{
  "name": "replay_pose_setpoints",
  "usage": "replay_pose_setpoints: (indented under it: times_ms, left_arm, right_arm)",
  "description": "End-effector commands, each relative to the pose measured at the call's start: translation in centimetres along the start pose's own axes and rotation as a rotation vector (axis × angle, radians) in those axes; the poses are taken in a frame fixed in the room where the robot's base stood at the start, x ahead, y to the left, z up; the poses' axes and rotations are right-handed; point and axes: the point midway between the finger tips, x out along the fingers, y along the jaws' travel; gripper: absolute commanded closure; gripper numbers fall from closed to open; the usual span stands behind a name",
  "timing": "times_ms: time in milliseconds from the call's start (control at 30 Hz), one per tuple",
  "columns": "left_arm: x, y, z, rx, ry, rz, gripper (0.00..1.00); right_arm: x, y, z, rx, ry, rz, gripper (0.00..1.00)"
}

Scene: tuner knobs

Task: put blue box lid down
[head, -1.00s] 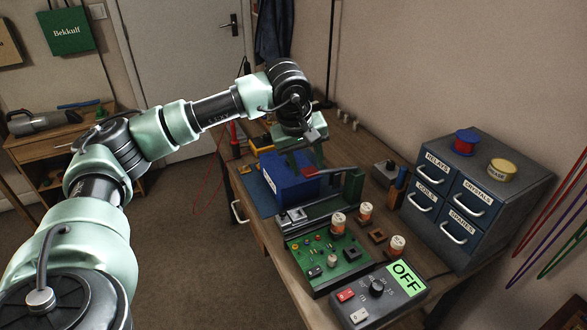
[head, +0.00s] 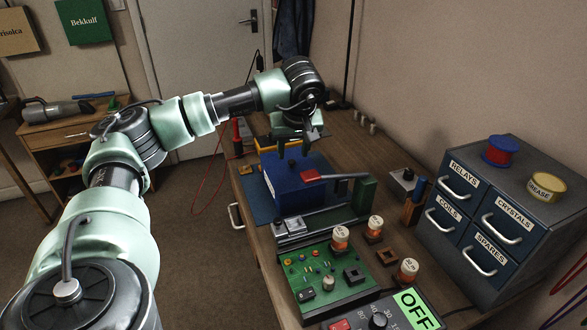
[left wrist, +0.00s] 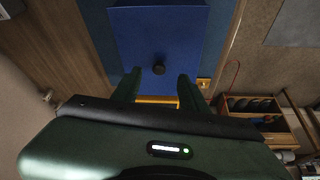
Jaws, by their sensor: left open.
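The blue box (head: 288,198) stands on a blue mat at the back of the workbench. I cannot make out the lid's seam all round. My right gripper is out of view.
A tool with a red end (head: 310,176) is close to the box's right side. In front are a green circuit board (head: 325,280) and a panel reading OFF (head: 415,308). A drawer cabinet (head: 480,220) stands on the right. A yellow container (head: 270,144) is behind the box.

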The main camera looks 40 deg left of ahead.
Motion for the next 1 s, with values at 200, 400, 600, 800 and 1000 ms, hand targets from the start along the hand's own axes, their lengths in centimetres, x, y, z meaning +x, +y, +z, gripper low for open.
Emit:
replay_pose_setpoints:
  times_ms: [200,400,600,800,1000]
  left_arm:
    - [3.0,-0.1,-0.5,-0.001,-0.002,-0.002,0.57]
    - [5.0,-0.1,-0.5,-0.001,0.0,0.0,0.57]
    - [5.1,0.0,-0.5,0.0,0.0,0.002,0.57]
    - [5.1,0.0,-0.5,0.0,0.0,0.002,1.0]
    - [5.1,0.0,-0.5,0.0,0.0,0.002,1.0]
  right_arm:
    - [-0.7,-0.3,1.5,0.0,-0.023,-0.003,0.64]
    - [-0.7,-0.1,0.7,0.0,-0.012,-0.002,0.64]
    - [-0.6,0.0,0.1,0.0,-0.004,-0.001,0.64]
    - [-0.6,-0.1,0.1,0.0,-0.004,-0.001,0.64]
    - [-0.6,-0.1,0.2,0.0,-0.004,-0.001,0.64]
